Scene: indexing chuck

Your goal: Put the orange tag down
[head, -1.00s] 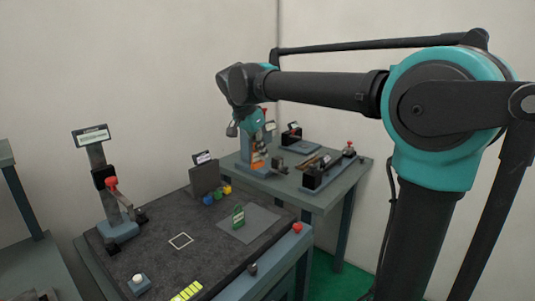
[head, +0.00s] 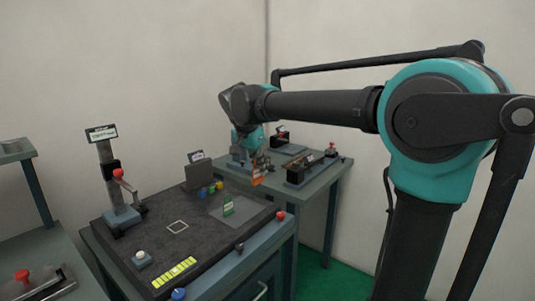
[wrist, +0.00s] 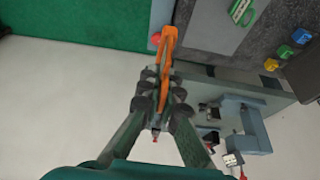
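The orange tag (wrist: 167,50) is gripped between the fingers of my gripper (wrist: 164,85) in the wrist view. It points away from the fingers toward the near bench's edge. In the head view the orange tag (head: 259,176) hangs from my gripper, near the gap between the two benches. I cannot tell its exact height. A green tag (head: 228,206) stands on a grey pad (head: 244,212) on the near bench. The green tag also shows at the top of the wrist view (wrist: 242,11).
A far bench (head: 325,183) carries fixtures. Much of the grey pad is bare.

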